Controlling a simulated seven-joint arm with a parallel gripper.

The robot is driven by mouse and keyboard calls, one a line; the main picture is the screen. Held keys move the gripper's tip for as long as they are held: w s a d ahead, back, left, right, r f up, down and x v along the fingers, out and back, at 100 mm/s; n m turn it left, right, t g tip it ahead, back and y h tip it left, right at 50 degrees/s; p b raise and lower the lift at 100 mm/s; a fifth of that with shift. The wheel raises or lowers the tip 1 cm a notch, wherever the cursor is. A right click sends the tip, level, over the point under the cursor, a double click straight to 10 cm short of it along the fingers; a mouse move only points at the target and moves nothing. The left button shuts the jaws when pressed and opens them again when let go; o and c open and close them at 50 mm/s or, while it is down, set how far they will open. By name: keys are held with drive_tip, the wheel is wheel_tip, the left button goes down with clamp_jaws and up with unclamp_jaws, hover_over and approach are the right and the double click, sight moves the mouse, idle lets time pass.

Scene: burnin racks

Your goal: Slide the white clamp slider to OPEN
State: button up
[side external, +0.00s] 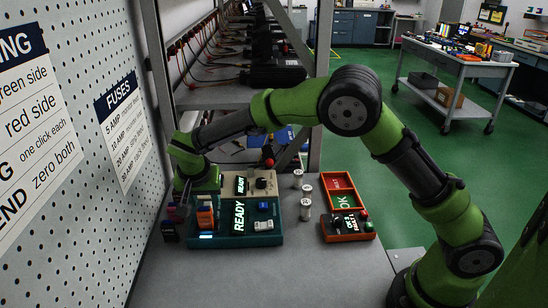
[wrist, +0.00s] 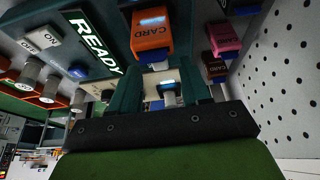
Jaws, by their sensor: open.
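My gripper (side external: 184,200) points down at the left end of the teal READY unit (side external: 262,240), beside an orange card (side external: 205,217). In the wrist view my gripper (wrist: 163,88) is open, its two dark fingers apart. Between and beyond them is a pale patch with a small dark piece with a lit blue-white top (wrist: 168,84). I cannot tell whether this is the white clamp slider, or whether a finger touches it. No OPEN label is readable. The orange card shows upright in the wrist view (wrist: 151,28), just beyond the fingers.
A white ON/OFF rocker (side external: 264,226) and a blue button (side external: 263,206) sit on the teal unit. A beige READY unit (side external: 262,172) stands behind it. Several metal cylinders (side external: 306,203) and orange-red bins (side external: 340,190) are to the right. A pegboard wall (side external: 100,180) is close left.

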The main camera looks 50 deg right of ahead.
sight(207, 204)
drive_tip(key=shift+x, duration=2.15)
drive_tip(key=shift+c, duration=0.3)
clamp_jaws()
